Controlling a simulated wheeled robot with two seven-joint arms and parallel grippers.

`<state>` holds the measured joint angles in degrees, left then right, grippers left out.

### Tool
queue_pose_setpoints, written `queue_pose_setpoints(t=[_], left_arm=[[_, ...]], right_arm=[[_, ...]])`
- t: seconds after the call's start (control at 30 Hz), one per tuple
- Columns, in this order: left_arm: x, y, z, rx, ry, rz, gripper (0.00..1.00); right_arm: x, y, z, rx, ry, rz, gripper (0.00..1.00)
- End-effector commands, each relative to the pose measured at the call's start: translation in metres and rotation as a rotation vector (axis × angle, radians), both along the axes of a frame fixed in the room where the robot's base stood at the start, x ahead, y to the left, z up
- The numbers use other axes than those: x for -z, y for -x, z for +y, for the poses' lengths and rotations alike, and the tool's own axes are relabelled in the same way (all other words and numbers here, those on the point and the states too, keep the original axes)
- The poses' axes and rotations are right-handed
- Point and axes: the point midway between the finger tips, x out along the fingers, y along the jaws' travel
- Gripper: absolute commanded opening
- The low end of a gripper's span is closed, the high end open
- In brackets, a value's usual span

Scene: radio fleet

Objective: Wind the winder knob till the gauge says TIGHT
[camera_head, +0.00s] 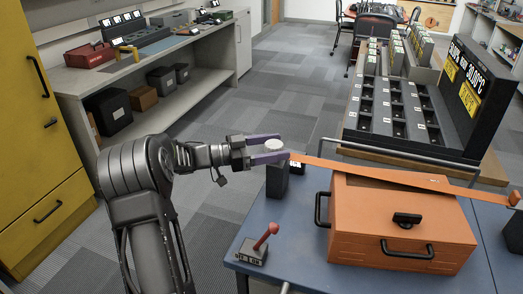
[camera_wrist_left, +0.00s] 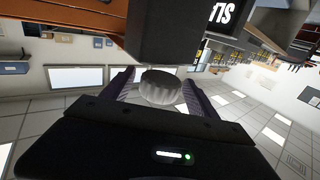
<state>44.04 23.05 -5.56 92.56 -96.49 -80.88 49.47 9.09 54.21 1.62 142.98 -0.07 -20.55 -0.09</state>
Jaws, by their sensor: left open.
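The winder knob (camera_head: 274,145) is a pale grey round knob on top of a dark post (camera_head: 277,182) at the blue table's left back corner. An orange strap (camera_head: 380,174) runs from the post across the orange box to the right. My left gripper (camera_head: 272,151) has its purple fingers around the knob, one on each side. In the left wrist view the ribbed knob (camera_wrist_left: 160,88) sits between the open fingers; contact cannot be told. A dark block with partly cut-off white letters (camera_wrist_left: 215,14) shows there. I cannot make out a gauge reading. My right gripper is not in view.
The orange box (camera_head: 400,222) with dark handles stands on the blue table (camera_head: 300,222). A red lever on a small base (camera_head: 254,251) stands near the table's left edge. Dark racks and a sign (camera_head: 466,90) stand behind. A shelf unit (camera_head: 85,78) is at left, with open floor between.

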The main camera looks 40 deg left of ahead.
Motion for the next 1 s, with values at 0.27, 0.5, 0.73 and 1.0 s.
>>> queue_pose_setpoints(t=[0.27,0.5,0.73,1.0], left_arm=[[0.001,0.025,0.02,-0.004,0.002,0.001,0.68],[0.001,0.037,0.028,0.0,0.0,0.0,0.68],[0.0,0.039,0.029,0.001,-0.001,-0.001,0.68],[0.0,0.039,0.029,0.001,-0.001,-0.001,0.68]], right_arm=[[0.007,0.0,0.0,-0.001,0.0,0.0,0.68],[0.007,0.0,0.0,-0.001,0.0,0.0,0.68],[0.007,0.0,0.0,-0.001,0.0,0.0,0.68],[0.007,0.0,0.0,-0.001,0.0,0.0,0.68]])
